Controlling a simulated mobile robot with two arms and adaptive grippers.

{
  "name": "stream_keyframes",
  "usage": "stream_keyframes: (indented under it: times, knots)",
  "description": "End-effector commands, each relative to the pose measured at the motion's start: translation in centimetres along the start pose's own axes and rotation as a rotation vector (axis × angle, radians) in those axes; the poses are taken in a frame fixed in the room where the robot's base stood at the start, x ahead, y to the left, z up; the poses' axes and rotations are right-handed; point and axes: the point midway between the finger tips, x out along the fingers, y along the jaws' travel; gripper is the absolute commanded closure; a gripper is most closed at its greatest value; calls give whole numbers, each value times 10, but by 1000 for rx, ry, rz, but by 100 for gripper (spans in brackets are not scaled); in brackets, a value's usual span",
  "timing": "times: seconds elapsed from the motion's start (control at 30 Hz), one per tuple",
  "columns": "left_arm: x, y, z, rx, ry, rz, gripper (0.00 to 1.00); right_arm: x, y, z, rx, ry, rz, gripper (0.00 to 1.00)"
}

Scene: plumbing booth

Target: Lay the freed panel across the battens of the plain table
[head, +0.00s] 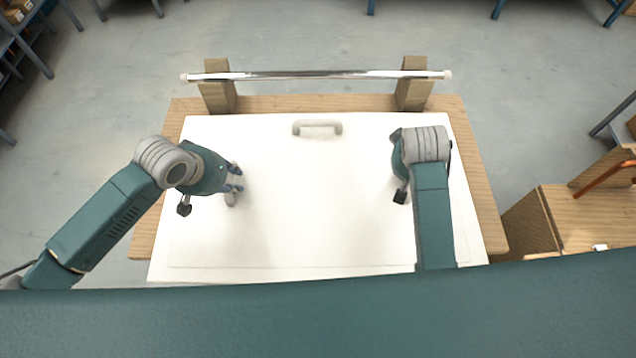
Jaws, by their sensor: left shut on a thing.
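The white panel (318,215) is a wide flat sheet over the wooden table (330,103). It covers most of the tabletop and reaches past the near edge. A grey bar handle (317,125) stands near its far edge. My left gripper (235,184) is over the panel's left part, shut on a small pale grip there. My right gripper (401,190) is over the panel's right part; its fingers are mostly hidden by its own wrist and arm. No battens show; whether the panel rests on anything beneath is hidden.
A shiny rail (318,75) lies across two wooden blocks (413,83) at the table's far edge, just beyond the panel. A wooden bench (585,215) stands at the right. Blue shelving (25,45) is at the far left. The floor beyond the table is clear.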

Motion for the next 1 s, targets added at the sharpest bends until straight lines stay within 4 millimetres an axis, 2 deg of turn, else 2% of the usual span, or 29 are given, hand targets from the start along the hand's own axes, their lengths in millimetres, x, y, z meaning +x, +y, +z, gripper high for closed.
stream_keyframes:
  times: [0.13, 0.17, 0.23, 0.53, 0.67, 1.0]
  knots:
    - [9, -2, 1, -2, 7, 2, 100, 10, -3, 4, -2, 2, -1, 100]
    - [8, -2, 2, -2, 3, 0, 71, 8, -3, 4, -3, -1, -2, 71]
    - [7, -2, 2, -2, 3, 0, 57, 7, -2, 4, -3, -1, -2, 57]
    - [6, -2, 2, 0, 1, 0, 56, 7, -2, 3, -1, 0, -1, 56]
    - [-3, -2, 2, 0, 3, 1, 56, 7, -2, 3, 0, 0, 0, 56]
    - [-72, -2, 2, 2, 5, 0, 56, 7, -2, 3, 0, 0, 0, 56]
